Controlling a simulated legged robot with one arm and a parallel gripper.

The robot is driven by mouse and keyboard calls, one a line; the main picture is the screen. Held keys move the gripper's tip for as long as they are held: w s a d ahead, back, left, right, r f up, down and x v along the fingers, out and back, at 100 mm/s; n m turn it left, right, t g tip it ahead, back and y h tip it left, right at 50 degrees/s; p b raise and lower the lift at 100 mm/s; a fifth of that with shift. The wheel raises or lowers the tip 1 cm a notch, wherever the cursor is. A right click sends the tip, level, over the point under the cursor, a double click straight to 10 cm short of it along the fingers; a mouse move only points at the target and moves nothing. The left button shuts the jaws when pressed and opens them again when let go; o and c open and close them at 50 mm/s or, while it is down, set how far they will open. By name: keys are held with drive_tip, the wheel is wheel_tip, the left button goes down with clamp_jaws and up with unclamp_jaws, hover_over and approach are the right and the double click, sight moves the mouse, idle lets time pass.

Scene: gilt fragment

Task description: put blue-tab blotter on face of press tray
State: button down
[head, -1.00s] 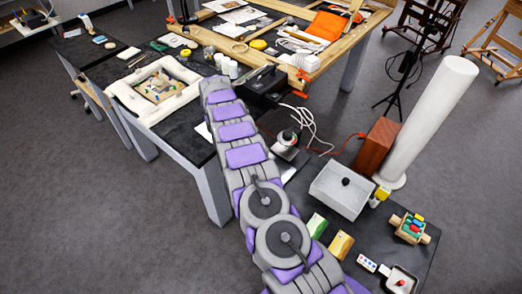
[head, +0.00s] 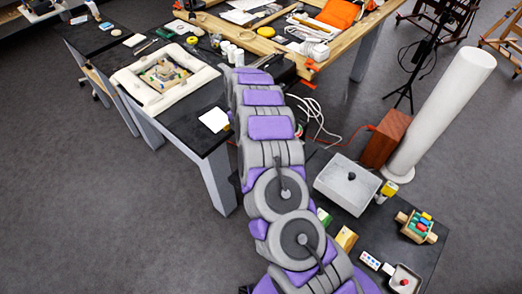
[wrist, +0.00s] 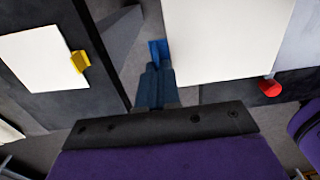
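In the wrist view a white blotter sheet (wrist: 225,38) with a blue tab (wrist: 158,50) on its left edge is close to the camera. The narrow dark-blue fingers of my gripper (wrist: 157,72) are together at the blue tab and look shut on it. In the head view my purple and grey arm hides the gripper and this blotter. A pale grey, box-like tray (head: 332,190) with a black knob sits on the low black table at right; I take it as the press tray, though its face is not clear.
A white sheet (head: 213,120) with a yellow tab lies on the black table's near edge; it also shows in the wrist view (wrist: 35,70). A red tab (wrist: 269,88) shows beside the blotter. A cushioned frame (head: 125,78), brown block (head: 386,138) and white column (head: 440,115) stand around.

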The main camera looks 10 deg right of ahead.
drive_tip(key=s, duration=0.1)
drive_tip(key=s+d, duration=0.1)
drive_tip(key=s, duration=0.1)
drive_tip(key=s+d, duration=0.1)
drive_tip(key=shift+s+d, duration=0.15)
drive_tip(key=shift+s, duration=0.05)
drive_tip(key=shift+s+d, duration=0.15)
drive_tip(key=shift+s, duration=0.35)
drive_tip(key=shift+s+d+b, duration=0.3)
drive_tip(key=shift+s+d, duration=0.95)
drive_tip(key=shift+d, duration=0.1)
drive_tip(key=shift+s+d+f, duration=0.15)
drive_tip(key=shift+s+f, duration=0.1)
drive_tip(key=shift+s, duration=0.05)
drive_tip(key=shift+f, duration=0.6)
drive_tip(key=shift+a, duration=0.25)
drive_tip(key=c, duration=1.4)
unclamp_jaws()
drive_tip(key=shift+d, duration=0.15)
